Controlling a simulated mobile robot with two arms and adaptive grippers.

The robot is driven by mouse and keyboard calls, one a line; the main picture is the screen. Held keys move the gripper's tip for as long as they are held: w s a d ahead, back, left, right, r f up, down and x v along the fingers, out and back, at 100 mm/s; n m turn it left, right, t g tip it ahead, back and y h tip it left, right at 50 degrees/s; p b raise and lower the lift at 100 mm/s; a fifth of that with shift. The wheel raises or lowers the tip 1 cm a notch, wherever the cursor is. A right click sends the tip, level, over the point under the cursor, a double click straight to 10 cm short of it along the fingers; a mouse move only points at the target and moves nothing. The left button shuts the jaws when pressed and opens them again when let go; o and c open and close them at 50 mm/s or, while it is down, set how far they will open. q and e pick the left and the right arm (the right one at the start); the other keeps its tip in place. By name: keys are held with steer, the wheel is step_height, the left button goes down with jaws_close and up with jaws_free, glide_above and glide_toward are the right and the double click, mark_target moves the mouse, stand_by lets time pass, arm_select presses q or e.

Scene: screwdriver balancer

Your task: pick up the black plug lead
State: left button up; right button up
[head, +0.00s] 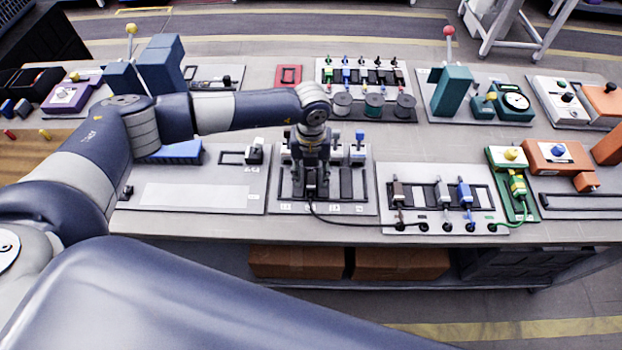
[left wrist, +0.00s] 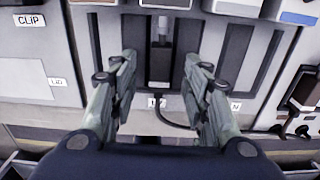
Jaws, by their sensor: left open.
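The black plug (head: 311,188) of the black plug lead sits in a slot of the grey panel (head: 368,197) in the middle of the table. Its black cable (head: 345,221) runs right along the front to the neighbouring panel. My left gripper (head: 311,170) points down over the plug and partly hides it. In the left wrist view, the black plug (left wrist: 159,68) stands between the two spread fingers (left wrist: 161,58), with a visible gap on each side. The cable (left wrist: 178,125) leaves its lower end. My right gripper is not in view.
Right of it, a panel (head: 385,172) holds a brown (head: 398,194), a white (head: 443,192) and a blue plug (head: 464,192). A green plug (head: 517,186) sits farther right. White-and-blue blocks (head: 359,150) stand behind the slots. A flat grey board (head: 205,193) lies left.

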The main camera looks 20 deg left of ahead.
arm_select(q)
steer(key=shift+f, duration=1.15)
steer(key=c, duration=0.8)
jaws_close()
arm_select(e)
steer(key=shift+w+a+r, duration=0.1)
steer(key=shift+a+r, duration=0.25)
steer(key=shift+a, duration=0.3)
arm_select(q)
steer(key=shift+r, duration=0.2)
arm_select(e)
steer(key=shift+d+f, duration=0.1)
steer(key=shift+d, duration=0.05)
